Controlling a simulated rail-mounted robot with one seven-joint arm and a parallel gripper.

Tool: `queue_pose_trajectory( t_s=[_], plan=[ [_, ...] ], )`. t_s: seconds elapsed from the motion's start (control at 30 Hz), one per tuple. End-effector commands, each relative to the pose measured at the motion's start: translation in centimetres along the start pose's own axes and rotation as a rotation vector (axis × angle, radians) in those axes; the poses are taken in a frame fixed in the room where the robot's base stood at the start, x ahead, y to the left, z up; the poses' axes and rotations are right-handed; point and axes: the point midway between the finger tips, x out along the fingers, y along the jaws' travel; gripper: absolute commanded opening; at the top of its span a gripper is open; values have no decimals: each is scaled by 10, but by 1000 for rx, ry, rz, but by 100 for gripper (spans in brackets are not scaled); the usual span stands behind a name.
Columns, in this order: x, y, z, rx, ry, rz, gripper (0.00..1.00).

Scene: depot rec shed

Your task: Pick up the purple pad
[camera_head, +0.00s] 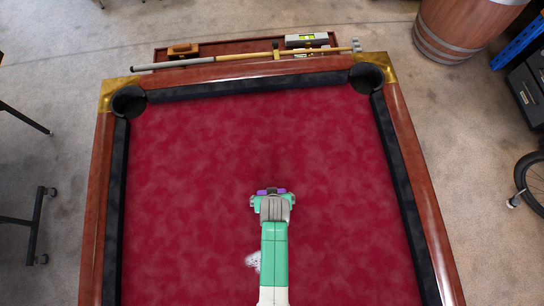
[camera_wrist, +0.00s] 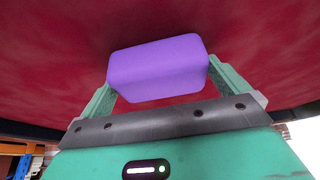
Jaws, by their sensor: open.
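The purple pad (camera_wrist: 158,68) is a rounded block in the wrist view, lying between the two green fingers of my gripper (camera_wrist: 161,76). Both fingers are close to its ends; whether they touch it is hard to tell. In the head view only small bits of the purple pad (camera_head: 262,192) show, just beyond my gripper (camera_head: 271,197), which hides the rest. My gripper is open around the pad, over the red cloth near the middle of the pool table.
The pool table (camera_head: 220,150) has raised wooden rails and corner pockets (camera_head: 130,102). A white speckled thing (camera_head: 253,260) lies on the cloth, partly hidden by my arm. A cue (camera_head: 230,57) lies beyond the far rail.

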Motion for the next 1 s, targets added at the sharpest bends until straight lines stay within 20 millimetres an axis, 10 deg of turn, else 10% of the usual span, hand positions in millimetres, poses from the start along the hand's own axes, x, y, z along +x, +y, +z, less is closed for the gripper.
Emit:
queue_pose_trajectory(
  t_s=[0.1,0.3,0.87,1.0],
  plan=[
    [-1,0,0,0,0,0,100],
    [-1,0,0,0,0,0,68],
    [-32,0,-14,0,3,0,68],
    [-46,-1,11,0,-3,0,68]
  ],
)
